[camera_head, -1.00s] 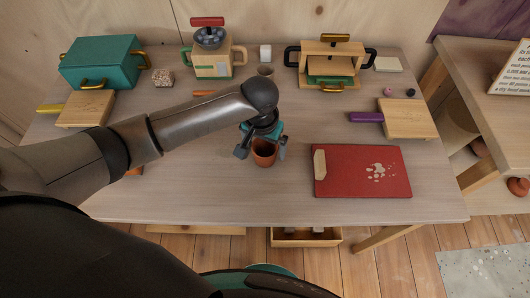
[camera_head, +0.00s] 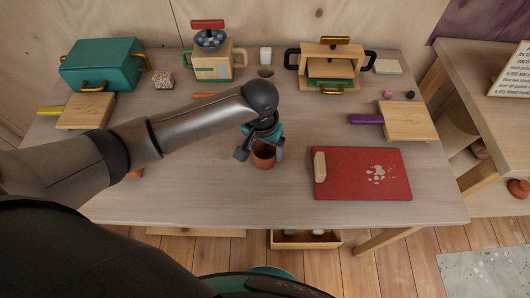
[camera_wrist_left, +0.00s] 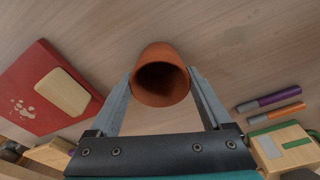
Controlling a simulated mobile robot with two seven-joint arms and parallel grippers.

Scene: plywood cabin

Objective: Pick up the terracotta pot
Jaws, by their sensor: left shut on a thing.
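The terracotta pot (camera_head: 263,157) is a small brown-orange cup near the middle of the table, with its dark opening facing up. My left gripper (camera_head: 261,152) comes down over it from above, with a finger on either side, and is shut on it. In the left wrist view the pot (camera_wrist_left: 161,76) sits between the two grey fingertips (camera_wrist_left: 160,82), which touch its sides. I cannot tell whether its base touches the table (camera_head: 230,190). My right gripper is not in view.
A red board (camera_head: 345,188) lies right of the pot. A purple-handled board (camera_head: 405,120), a wooden press (camera_head: 328,65), a jar-topped appliance (camera_head: 210,65) and a teal box (camera_head: 103,65) stand farther back. My left arm hides part of the table's left. The front middle is clear.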

